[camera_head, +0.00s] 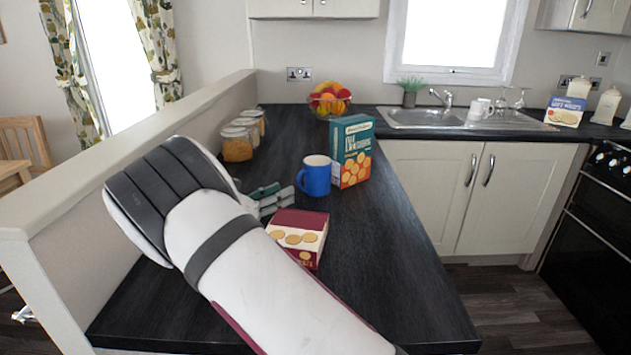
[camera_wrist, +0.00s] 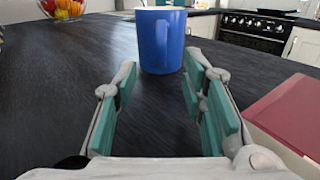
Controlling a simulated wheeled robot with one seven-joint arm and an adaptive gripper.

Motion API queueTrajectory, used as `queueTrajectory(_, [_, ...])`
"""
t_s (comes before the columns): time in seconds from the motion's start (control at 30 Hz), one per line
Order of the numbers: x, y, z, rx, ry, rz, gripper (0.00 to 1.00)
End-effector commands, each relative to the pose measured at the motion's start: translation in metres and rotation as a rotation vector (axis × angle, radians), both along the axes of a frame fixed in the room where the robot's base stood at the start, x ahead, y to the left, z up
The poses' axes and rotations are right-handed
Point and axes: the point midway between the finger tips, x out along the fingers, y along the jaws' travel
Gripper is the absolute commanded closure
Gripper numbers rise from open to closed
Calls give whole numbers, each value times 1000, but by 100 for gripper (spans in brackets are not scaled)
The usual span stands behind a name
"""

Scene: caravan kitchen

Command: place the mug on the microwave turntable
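A blue mug (camera_head: 315,177) with a pale inside stands upright on the dark worktop, its handle towards the left in the head view. In the wrist view the mug (camera_wrist: 161,40) is straight ahead, just beyond the fingertips. My gripper (camera_wrist: 160,80) is open and empty, low over the worktop, its green-padded fingers pointing at the mug. In the head view my gripper (camera_head: 266,193) shows only in part behind my arm, close to the mug's near left side. No microwave or turntable shows in either view.
A red biscuit box (camera_head: 298,238) lies close to the right of my gripper. Glass jars (camera_head: 237,145) line the low wall; a fruit bowl (camera_head: 328,103) is farther back. The worktop (camera_head: 400,265) at front right is clear.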

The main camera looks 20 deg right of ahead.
Motion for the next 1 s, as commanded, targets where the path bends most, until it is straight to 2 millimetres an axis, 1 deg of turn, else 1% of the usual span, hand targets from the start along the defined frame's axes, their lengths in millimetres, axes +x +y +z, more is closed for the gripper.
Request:
queueTrajectory(0.03, [2, -6, 3, 0, -4, -4, 62])
queueTrajectory(0.27, [7, -16, 3, 0, -3, -3, 62])
queueTrajectory(0.37, [13, -27, 4, 0, -3, -5, 62])
queueTrajectory(0.6, [30, -60, 3, 2, -4, -4, 62])
queueTrajectory(0.7, [33, -65, 4, 1, -4, -2, 62])
queueTrajectory(0.87, [33, -65, 4, 1, -4, -1, 62])
queueTrajectory(0.9, [33, -65, 4, 1, -4, -2, 64])
queueTrajectory(0.97, [33, -65, 4, 1, -4, -2, 78])
queueTrajectory(1.0, [33, -65, 4, 1, -4, -2, 87])
